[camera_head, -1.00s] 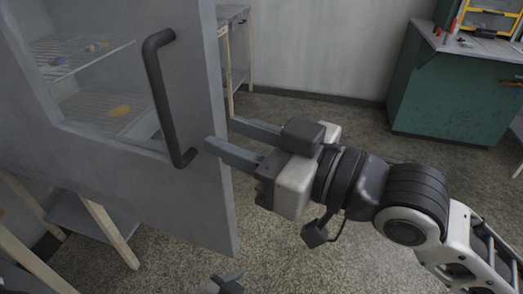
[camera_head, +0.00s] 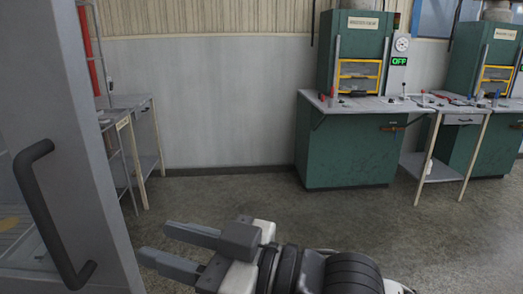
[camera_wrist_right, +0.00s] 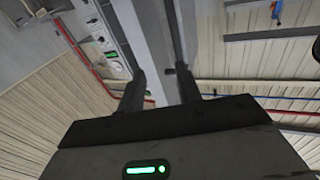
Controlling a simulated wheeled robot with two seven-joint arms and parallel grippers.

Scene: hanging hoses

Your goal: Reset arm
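My right gripper (camera_head: 153,241) is at the bottom of the head view, its two fingers apart and pointing left. Nothing is between them. In the right wrist view the two fingers (camera_wrist_right: 161,90) also stand apart, with only background between them. The fingertips are just right of the edge of a grey door (camera_head: 85,130) in the picture. The door's dark bar handle (camera_head: 48,215) is further left, clear of the fingers. I cannot tell how far the lower fingertip is from the door edge in depth. My left gripper is out of view.
A green cabinet workstation (camera_head: 345,150) stands against the back wall, with a small side table (camera_head: 460,118) beside it. A grey table (camera_head: 145,140) stands behind the door. The floor (camera_head: 250,200) between is clear.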

